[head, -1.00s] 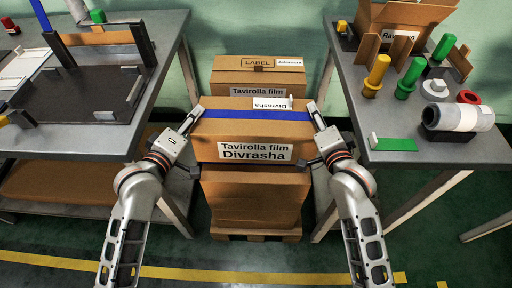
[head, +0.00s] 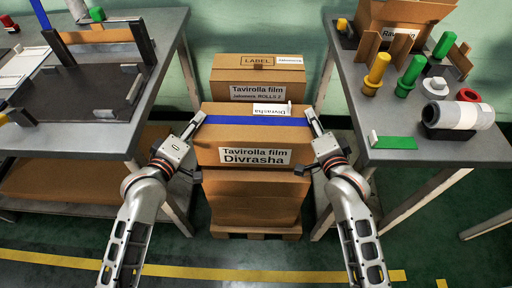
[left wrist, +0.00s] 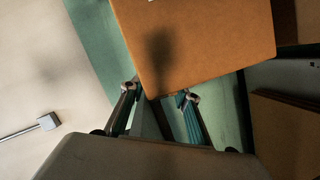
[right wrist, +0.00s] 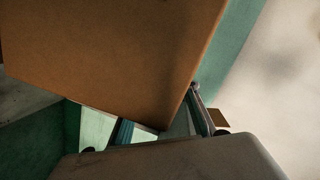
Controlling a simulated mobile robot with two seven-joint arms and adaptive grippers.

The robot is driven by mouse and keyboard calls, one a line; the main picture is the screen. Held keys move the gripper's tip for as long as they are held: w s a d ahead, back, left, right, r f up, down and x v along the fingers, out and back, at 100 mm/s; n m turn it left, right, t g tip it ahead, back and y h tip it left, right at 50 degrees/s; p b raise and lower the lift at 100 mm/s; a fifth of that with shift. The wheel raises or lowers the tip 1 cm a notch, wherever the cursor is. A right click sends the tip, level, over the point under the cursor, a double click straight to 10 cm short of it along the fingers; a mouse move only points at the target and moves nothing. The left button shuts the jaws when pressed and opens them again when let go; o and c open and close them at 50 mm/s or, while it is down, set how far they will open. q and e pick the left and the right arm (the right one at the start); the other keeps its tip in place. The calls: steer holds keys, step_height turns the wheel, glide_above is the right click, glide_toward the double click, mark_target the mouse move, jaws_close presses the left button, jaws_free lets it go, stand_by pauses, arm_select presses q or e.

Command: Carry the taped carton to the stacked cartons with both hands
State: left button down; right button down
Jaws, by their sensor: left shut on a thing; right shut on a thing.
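The taped carton (head: 212,150) is brown, with a blue tape band across its top and a "Tavirolla film Divrasha" label on its front. In the head view it is level, directly over the front stacked cartons (head: 255,205); I cannot tell whether it touches them. My left gripper (head: 194,122) is shut on its left side and my right gripper (head: 313,122) on its right side. The carton's side fills the upper part of the left wrist view (left wrist: 205,40) and the right wrist view (right wrist: 105,55). Another labelled carton (head: 228,75) stands behind.
The front stack stands on a wooden pallet (head: 255,236) between two grey tables, the left (head: 90,143) and the right (head: 460,150). The right table holds coloured pegs, a film roll (head: 460,115) and an open carton. Yellow lines mark the green floor.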

arm_select(q)
steer(key=shift+s+d+f, duration=0.15)
steer(key=shift+d+f, duration=0.1)
steer(key=shift+d, duration=0.4)
arm_select(e)
steer(key=shift+a+f, duration=0.15)
steer(key=shift+a, duration=0.55)
arm_select(q)
steer(key=c, duration=1.5)
jaws_free()
arm_select(e)
steer(key=c, duration=1.5)
jaws_free()
steer(key=shift+s+f, duration=0.1)
arm_select(q)
steer(key=shift+f, duration=0.1)
arm_select(e)
steer(key=shift+d, duration=0.1)
arm_select(q)
steer(key=o, duration=0.9)
steer(key=shift+f, duration=0.1)
arm_select(e)
steer(key=shift+f, duration=0.15)
arm_select(q)
steer(key=shift+a, duration=0.2)
arm_select(e)
steer(key=shift+d, duration=0.1)
